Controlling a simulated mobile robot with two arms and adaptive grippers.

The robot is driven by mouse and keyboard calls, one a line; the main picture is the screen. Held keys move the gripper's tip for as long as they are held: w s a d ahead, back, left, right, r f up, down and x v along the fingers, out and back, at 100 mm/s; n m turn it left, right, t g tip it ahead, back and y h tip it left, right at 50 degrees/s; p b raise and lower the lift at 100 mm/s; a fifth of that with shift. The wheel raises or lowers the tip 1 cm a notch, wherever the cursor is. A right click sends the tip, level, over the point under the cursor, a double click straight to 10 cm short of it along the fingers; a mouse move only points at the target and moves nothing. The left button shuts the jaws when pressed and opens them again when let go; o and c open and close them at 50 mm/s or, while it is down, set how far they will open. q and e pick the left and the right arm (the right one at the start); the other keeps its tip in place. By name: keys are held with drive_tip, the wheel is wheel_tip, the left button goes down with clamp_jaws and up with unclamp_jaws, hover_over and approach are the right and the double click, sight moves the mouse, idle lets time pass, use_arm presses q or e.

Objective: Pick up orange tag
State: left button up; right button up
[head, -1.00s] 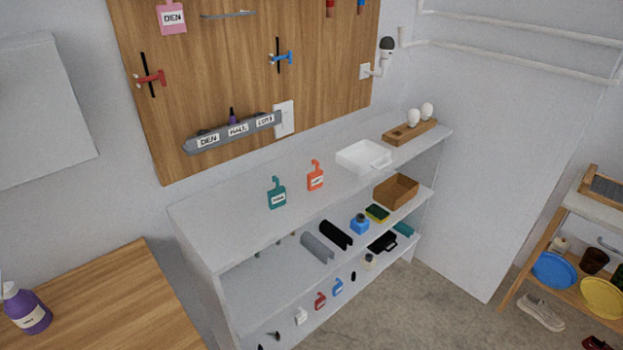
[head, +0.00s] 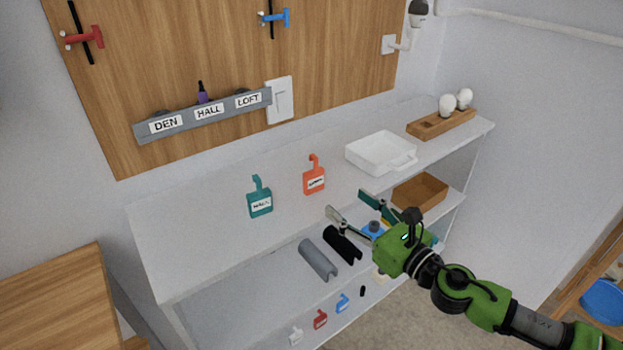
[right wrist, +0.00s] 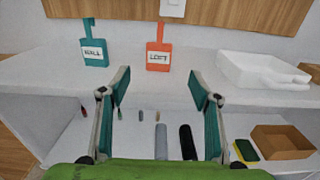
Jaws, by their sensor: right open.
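The orange tag (head: 314,179), with a hook on top and a white label, stands on the top of the white shelf unit. In the right wrist view the orange tag (right wrist: 159,54) reads "LOFT" and shows beyond and between my fingers. My right gripper (head: 347,202) is open and empty, in front of the shelf's edge, right of and nearer than the tag. It also shows in the right wrist view (right wrist: 160,88), with its fingers apart. A teal tag (head: 260,199) marked "HALL" stands left of the orange one. My left gripper is out of view.
The white shelf top (head: 207,234) is clear around the tags. A white tray (head: 380,154) and a wooden holder with white bulbs (head: 441,123) stand to the right. A wall rail (head: 205,115) labelled DEN, HALL, LOFT is behind. Grey and black rolls (head: 318,260) lie below.

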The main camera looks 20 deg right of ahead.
sight(316, 180)
drive_tip(key=x, duration=0.2)
drive_tip(key=p+x, duration=0.1)
drive_tip(key=x, duration=0.1)
drive_tip(key=p+x, duration=0.1)
drive_tip(key=x, duration=0.2)
drive_tip(key=shift+a+r, duration=0.15)
drive_tip(key=shift+r, duration=0.1)
drive_tip(key=shift+p+x, duration=0.35)
drive_tip(key=shift+x, duration=0.55)
drive_tip(key=x, duration=0.2)
drive_tip(key=f+x, duration=0.1)
drive_tip(key=x, duration=0.1)
drive_tip(key=shift+w+p, duration=0.35)
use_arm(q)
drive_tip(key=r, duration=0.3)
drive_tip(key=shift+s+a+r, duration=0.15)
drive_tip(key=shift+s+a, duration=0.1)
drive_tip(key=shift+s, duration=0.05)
use_arm(e)
drive_tip(key=c, duration=1.2)
